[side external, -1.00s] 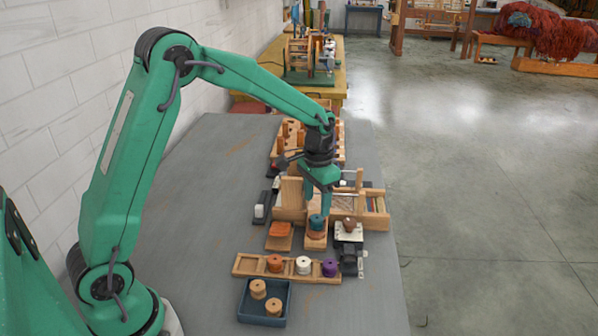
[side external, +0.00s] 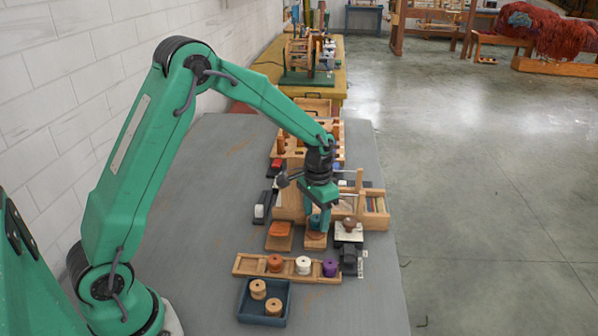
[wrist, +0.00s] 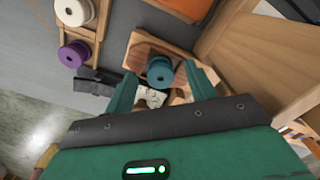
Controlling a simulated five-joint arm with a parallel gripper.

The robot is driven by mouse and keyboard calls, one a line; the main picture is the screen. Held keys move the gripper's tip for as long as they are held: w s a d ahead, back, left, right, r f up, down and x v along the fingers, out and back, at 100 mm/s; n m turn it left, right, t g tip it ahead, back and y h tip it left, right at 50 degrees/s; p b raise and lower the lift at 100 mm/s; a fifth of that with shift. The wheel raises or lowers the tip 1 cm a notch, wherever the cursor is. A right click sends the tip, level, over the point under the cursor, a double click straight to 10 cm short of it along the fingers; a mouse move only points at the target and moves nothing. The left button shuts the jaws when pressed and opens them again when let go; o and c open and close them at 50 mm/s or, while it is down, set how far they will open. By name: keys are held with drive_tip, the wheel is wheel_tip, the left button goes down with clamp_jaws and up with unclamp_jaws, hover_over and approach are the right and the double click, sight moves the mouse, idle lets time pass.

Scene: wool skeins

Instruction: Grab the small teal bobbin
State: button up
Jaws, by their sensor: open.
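The small teal bobbin (wrist: 160,73) is upright between my fingers in the wrist view. In the side view the bobbin (side external: 314,222) is partly covered by my fingers, and the base (side external: 315,243) shows below. My gripper (wrist: 163,82) is open, with one finger on each side of the bobbin. In the side view my gripper (side external: 320,218) is low over the base. I cannot tell whether either finger touches the bobbin.
A wooden rack (side external: 245,265) in front holds an orange, a white (side external: 303,265) and a purple bobbin (side external: 330,268). A blue tray (side external: 244,300) has two tan bobbins. An orange block (side external: 279,230) is left, a brown knob (side external: 349,225) right, and a wooden box (side external: 376,221) behind.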

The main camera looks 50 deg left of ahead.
sight(316, 218)
drive_tip(key=c, duration=1)
drive_tip(key=shift+r, duration=0.15)
drive_tip(key=shift+c, duration=0.2)
drive_tip(key=shift+r, duration=0.6)
wheel_tip(316, 218, up, 2)
drive_tip(key=shift+r, duration=0.15)
drive_tip(key=s+d+r, duration=0.5)
drive_tip(key=d+r, duration=0.2)
drive_tip(key=d, duration=0.3)
drive_tip(key=shift+s, duration=0.3)
drive_tip(key=shift+d+r, duration=0.1)
drive_tip(key=shift+r, duration=0.15)
drive_tip(key=shift+r, duration=2.35)
drive_tip(key=shift+f, duration=0.1)
